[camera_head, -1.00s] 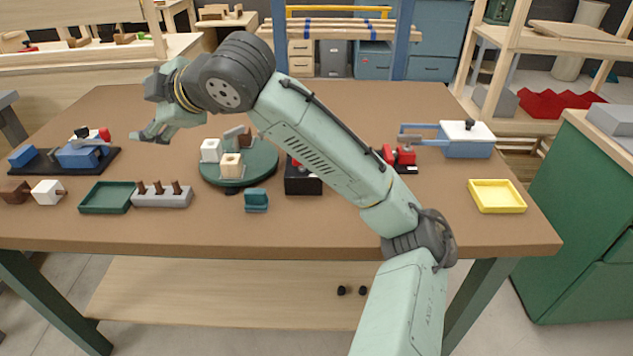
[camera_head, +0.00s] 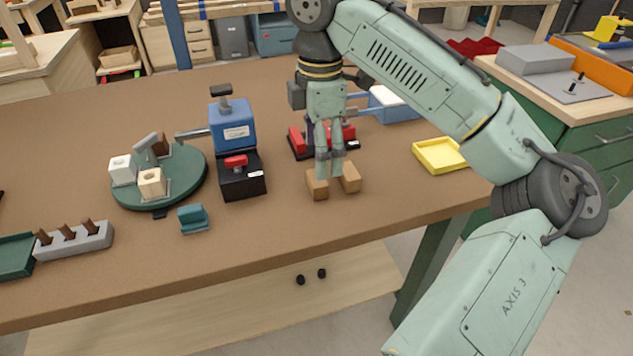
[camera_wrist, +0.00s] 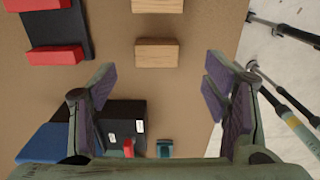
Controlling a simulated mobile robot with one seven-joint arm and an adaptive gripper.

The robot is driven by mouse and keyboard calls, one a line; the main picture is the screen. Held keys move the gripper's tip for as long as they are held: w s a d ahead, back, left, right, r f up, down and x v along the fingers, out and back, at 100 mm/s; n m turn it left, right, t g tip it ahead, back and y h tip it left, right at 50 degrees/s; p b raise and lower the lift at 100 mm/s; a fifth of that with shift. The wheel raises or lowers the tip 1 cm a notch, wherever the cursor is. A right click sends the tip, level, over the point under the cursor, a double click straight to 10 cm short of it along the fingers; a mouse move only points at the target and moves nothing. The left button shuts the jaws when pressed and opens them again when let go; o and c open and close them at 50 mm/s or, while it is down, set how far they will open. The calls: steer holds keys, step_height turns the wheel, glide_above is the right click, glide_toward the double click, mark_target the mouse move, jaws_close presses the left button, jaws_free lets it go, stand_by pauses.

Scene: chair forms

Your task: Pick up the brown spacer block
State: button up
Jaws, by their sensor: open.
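Two wooden brown blocks sit close together on the table: the left block (camera_head: 317,186) and the right block (camera_head: 351,179) in the head view. They are alike, and I cannot tell which is the spacer block. In the wrist view one block (camera_wrist: 157,53) lies just ahead of the fingertips and the other block (camera_wrist: 157,5) is cut by the top edge. My gripper (camera_head: 330,172) points down over them, and its fingers hide part of the gap. In the wrist view my gripper (camera_wrist: 161,88) is open, with nothing between its pads.
A red clamp (camera_head: 297,142) stands behind my gripper. A blue press on a black base (camera_head: 243,184) is to the left. A green turntable (camera_head: 190,185) bears several pieces. A teal block (camera_head: 193,219) lies near the front. A yellow tray (camera_head: 432,158) is at the right edge.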

mark_target(317, 184)
steer(key=f, duration=0.7)
steer(key=shift+w+f+p, duration=0.15)
steer(key=shift+w+p, duration=0.1)
steer(key=shift+p, duration=0.15)
steer(key=shift+c, duration=0.3)
steer(key=c, duration=1.2)
steer(key=shift+o, duration=0.2)
